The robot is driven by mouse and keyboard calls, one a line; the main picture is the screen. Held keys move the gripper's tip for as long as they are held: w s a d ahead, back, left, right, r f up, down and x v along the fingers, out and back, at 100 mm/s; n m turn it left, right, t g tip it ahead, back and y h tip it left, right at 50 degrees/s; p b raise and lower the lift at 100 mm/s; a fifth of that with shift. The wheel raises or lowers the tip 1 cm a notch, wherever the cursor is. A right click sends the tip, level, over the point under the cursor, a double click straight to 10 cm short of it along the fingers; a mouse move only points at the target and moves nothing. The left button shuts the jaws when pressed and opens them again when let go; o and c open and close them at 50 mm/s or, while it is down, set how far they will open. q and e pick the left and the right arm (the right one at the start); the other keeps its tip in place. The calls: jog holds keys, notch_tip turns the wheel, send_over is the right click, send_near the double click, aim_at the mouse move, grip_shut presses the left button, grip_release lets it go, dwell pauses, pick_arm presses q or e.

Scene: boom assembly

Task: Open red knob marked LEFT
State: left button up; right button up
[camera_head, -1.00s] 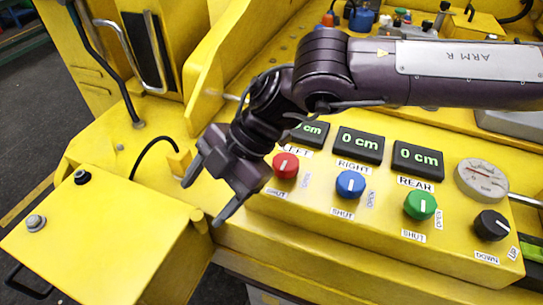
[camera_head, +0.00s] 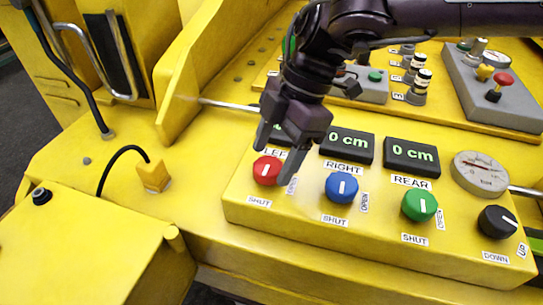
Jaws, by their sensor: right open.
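The red knob (camera_head: 267,170) sits at the left end of the yellow control panel, under the partly covered LEFT label. Its white pointer line stands about upright, with SHUT printed below it and OPEN to its right. My right gripper (camera_head: 272,165) is open, its two fingers pointing down toward the panel. One finger shows above and left of the red knob, the other just right of it. I cannot tell whether either touches it. The gripper covers most of the LEFT display. My left gripper is not in view.
A blue knob (camera_head: 341,187), a green knob (camera_head: 419,205) and a black knob (camera_head: 497,222) stand to the right on the panel. Displays above read 0 cm. A round gauge (camera_head: 480,174) is at the right. A grey box with a red button (camera_head: 499,84) lies behind.

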jog(key=shift+s+a+f, duration=0.15)
jog(key=shift+a+f, duration=0.15)
jog(key=shift+f, duration=0.35)
